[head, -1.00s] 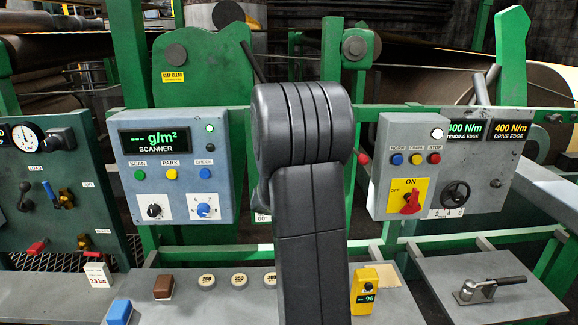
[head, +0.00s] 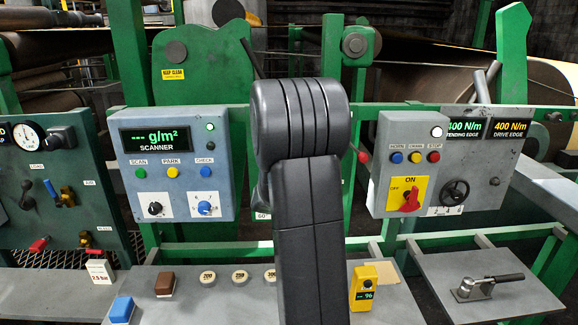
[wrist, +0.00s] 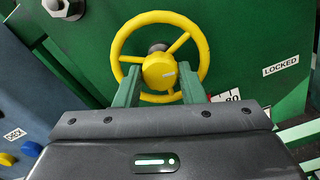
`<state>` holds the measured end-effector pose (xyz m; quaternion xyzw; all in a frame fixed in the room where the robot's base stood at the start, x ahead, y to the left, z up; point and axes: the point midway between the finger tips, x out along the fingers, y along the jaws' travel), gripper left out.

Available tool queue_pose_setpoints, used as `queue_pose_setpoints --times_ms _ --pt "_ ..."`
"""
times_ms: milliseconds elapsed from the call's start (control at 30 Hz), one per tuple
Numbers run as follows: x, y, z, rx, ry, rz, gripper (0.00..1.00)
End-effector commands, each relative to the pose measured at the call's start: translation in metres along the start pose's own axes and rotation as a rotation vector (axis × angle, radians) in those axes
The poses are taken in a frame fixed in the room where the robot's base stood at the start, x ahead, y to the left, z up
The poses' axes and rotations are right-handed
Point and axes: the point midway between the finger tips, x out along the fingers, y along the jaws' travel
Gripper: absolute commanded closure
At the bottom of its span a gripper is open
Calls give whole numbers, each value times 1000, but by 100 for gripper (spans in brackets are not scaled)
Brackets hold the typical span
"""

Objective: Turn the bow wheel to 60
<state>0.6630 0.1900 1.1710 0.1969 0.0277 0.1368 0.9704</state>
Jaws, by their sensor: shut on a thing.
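The bow wheel (wrist: 160,15) is a yellow three-spoked handwheel with a round hub, mounted on a green panel in the wrist view. My gripper (wrist: 161,80) reaches it from below, its two green fingers on either side of the hub; it is shut on the wheel. The exact contact is hidden by the fingers and the gripper body. A white scale plate (wrist: 232,96) at the wheel's lower right shows a figure that looks like 80, partly hidden. In the head view my arm hides the wheel; a small label (head: 262,217) beside the arm reads 60.
In the head view, the scanner box (head: 178,165) stands left of my arm and a control box with a red switch (head: 411,200) stands right. A yellow device (head: 364,288) and several small items lie on the bench below.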

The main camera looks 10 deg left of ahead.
Motion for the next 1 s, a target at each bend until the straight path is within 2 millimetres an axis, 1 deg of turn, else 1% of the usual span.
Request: queue_pose_setpoints --times_ms 233,267,300,367,633,767,867,1000 --pt "0 -1 -2 0 5 -2 87" --pt "0 -1 -2 1 5 -2 60" --pt "0 -1 -2 1 4 -2 52" --pt "0 -1 -2 1 4 -2 42" --pt "0 0 -1 1 1 0 42" --pt "-7 0 -1 2 0 0 42" --pt "-19 0 -1 2 0 1 42" --pt "-45 0 -2 1 0 2 42"
